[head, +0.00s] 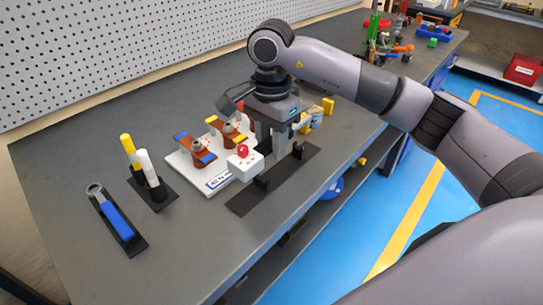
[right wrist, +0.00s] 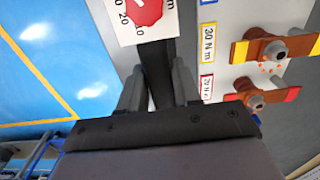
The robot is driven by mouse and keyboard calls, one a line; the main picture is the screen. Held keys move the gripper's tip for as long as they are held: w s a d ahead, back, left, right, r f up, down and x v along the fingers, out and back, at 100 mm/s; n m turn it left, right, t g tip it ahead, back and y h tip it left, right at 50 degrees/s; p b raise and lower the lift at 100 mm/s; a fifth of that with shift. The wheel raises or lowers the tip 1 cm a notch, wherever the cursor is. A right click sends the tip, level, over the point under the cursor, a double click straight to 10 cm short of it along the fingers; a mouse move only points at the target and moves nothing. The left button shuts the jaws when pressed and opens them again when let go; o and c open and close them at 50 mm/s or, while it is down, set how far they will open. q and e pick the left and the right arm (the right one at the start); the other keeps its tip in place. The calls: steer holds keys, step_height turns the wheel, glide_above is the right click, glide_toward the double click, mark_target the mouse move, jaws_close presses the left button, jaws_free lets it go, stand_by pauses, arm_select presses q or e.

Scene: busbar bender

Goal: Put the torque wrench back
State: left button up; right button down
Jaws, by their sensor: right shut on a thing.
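The torque wrench shows as a white dial box with a red knob (head: 245,166) in the head view. In the right wrist view its white face carries a red dial (right wrist: 142,12) and numbers, and a dark bar runs from it between my fingers. My right gripper (head: 271,150) is shut on this bar, also in the right wrist view (right wrist: 158,88). A flat black holder (head: 243,203) with upright black blocks lies beneath, near the table's front edge. I cannot tell whether the wrench touches the blocks. My left gripper is out of view.
A white board (head: 183,165) with brown busbar pieces and coloured ends stands just left of the wrench. Yellow and white markers (head: 148,167) stand in a black holder. A blue-handled ratchet (head: 116,219) lies in a black tray. The table's front left is clear.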

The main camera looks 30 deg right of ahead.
step_height(320, 180, down, 4)
steer(key=shift+f, duration=0.1)
steer(key=shift+f+b, duration=0.45)
steer(key=shift+f, duration=0.15)
steer(key=c, duration=0.8)
jaws_free()
